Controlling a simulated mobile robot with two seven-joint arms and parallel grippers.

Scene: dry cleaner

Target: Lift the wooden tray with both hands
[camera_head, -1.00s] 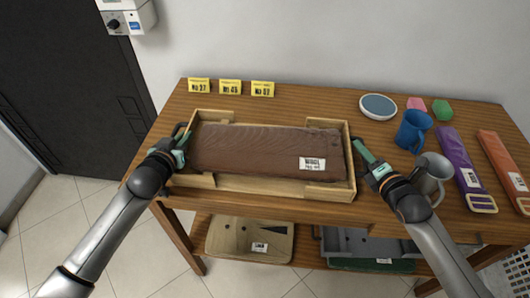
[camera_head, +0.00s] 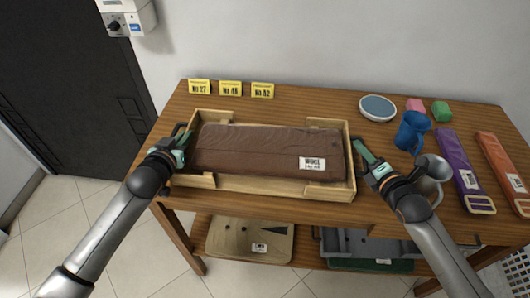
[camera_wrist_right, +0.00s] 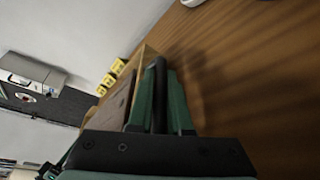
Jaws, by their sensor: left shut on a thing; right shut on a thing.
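The wooden tray (camera_head: 240,184) sits on the wooden table and holds a folded brown garment (camera_head: 262,150) with a white label. My left gripper (camera_head: 182,148) is shut on the dark handle at the tray's left end. My right gripper (camera_head: 364,155) is shut at the tray's right end. In the right wrist view, the right gripper (camera_wrist_right: 158,100) has its green fingers on either side of a dark handle bar (camera_wrist_right: 159,85). I cannot tell any gap between the tray and the table.
A blue mug (camera_head: 411,132), a grey metal mug (camera_head: 430,185) partly behind my right arm, and a round blue-white dish (camera_head: 378,107) stand to the right. Purple (camera_head: 459,160) and orange (camera_head: 500,160) strips lie further right. Yellow number cards (camera_head: 231,88) stand behind the tray.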

